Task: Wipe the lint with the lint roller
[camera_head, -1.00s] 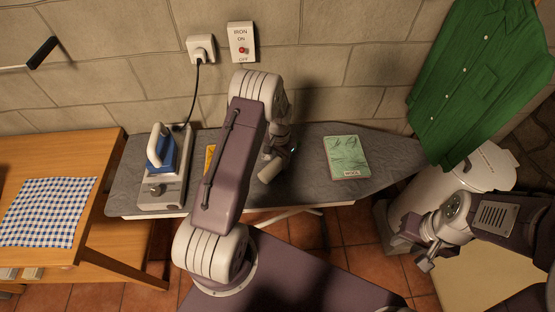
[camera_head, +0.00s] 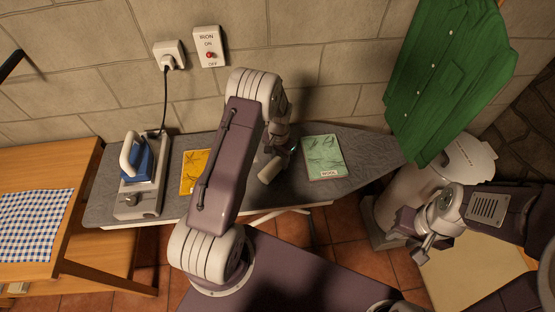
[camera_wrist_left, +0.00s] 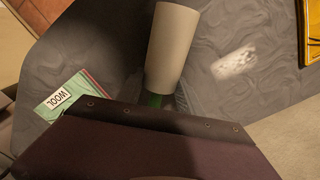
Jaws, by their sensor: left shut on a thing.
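In the head view the roller (camera_head: 270,170) is at or just above the ironing board (camera_head: 240,205), beside my left gripper (camera_head: 284,150); contact is unclear. A whitish fuzzy patch of lint (camera_wrist_left: 235,62) lies on the grey cover, to the right of the roller in the left wrist view and apart from it. My arm hides it in the head view. My right gripper (camera_head: 414,240) is off the board at the right, seemingly open and empty.
A green card marked WOOL (camera_head: 324,158) lies right of the roller, a yellow one (camera_head: 195,172) left. The iron (camera_head: 137,160) rests on its stand at the board's left end. A green shirt (camera_head: 450,75) hangs at the right above a white bin (camera_head: 460,165).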

